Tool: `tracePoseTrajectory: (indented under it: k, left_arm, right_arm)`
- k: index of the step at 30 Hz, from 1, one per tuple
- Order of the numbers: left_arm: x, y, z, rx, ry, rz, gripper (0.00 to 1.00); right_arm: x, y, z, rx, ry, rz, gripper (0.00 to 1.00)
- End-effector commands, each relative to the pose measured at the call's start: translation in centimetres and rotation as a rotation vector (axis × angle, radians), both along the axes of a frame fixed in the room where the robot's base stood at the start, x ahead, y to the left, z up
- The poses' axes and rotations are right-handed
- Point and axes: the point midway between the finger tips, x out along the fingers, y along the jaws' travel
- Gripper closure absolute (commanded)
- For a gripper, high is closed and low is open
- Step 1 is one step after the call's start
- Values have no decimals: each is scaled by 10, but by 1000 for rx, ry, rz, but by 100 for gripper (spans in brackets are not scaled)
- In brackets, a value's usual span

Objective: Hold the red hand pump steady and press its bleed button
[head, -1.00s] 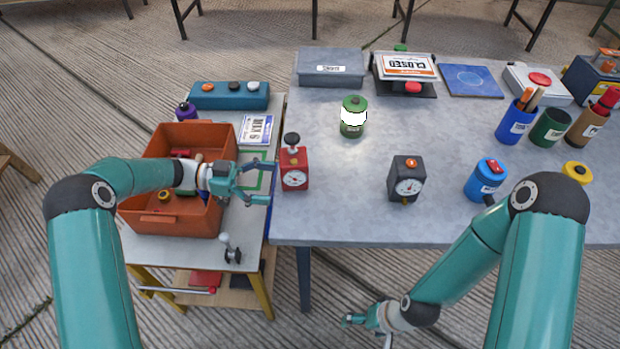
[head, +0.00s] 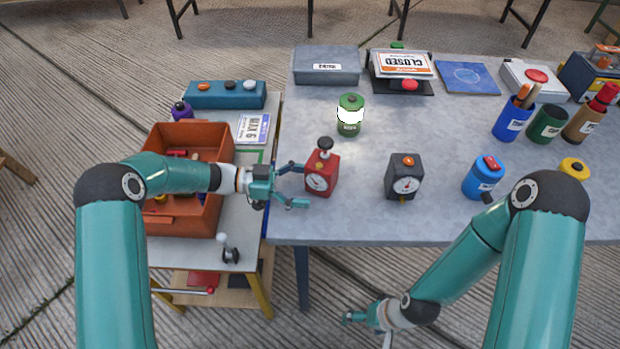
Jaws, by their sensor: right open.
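My right gripper (head: 350,318) is open and empty, low in front of the table, far from the pump.
A black gauge box (head: 403,176) with an orange button stands right of the pump, a green canister (head: 349,116) behind it. A blue canister (head: 484,178) is further right. An orange bin (head: 160,222) sits on the left side table. The grey table between pump and black box is clear.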

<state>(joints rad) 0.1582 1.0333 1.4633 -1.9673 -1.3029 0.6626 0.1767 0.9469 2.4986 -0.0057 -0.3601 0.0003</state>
Motion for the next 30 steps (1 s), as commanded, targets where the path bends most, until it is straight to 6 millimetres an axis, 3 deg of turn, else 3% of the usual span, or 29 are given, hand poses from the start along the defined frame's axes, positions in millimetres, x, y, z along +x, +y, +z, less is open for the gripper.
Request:
tracePoseTrajectory:
  k: [12, 28, 30]
  left_arm:
    - [0, -5, 0, -1, 0, -1, 12]
    - [0, -5, 0, 0, 0, -1, 100]
    - [0, -5, 0, -1, 0, -1, 100]
  right_arm:
    - [0, 0, -1, 0, 0, 0, 17]
    - [0, 0, -1, 0, 0, 0, 17]
    - [0, 0, -1, 0, 0, 0, 17]
